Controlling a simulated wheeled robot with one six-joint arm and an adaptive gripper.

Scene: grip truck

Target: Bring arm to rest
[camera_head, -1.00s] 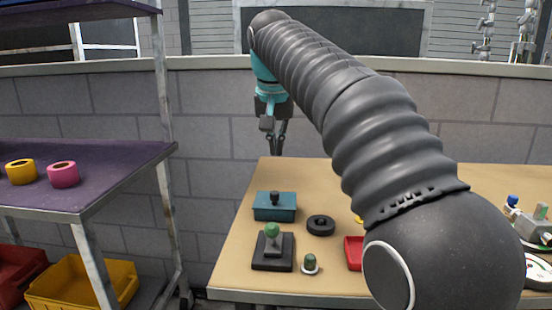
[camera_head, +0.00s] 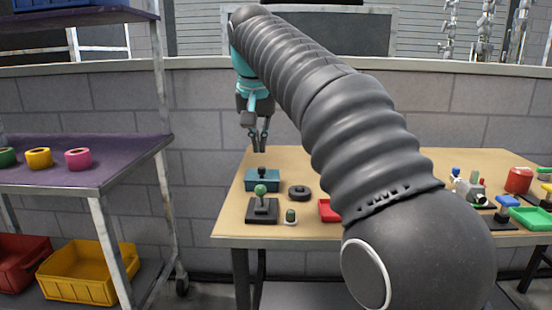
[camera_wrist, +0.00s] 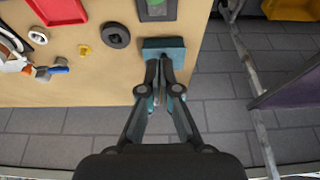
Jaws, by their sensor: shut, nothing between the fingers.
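My gripper (camera_head: 259,149) hangs at the end of my outstretched grey arm, fingers pointing down, over the left rear part of the table (camera_head: 232,222). It is shut and empty. In the head view its tips are just above and behind a teal block (camera_head: 263,181) with a dark knob. In the wrist view the closed fingertips (camera_wrist: 165,62) overlap the near edge of the teal block (camera_wrist: 150,44). The arm covers the middle of the table in the head view.
A shelf (camera_head: 80,190) with tape rolls stands left. Yellow (camera_head: 85,272) and red bins sit below. A block wall rises behind the table.

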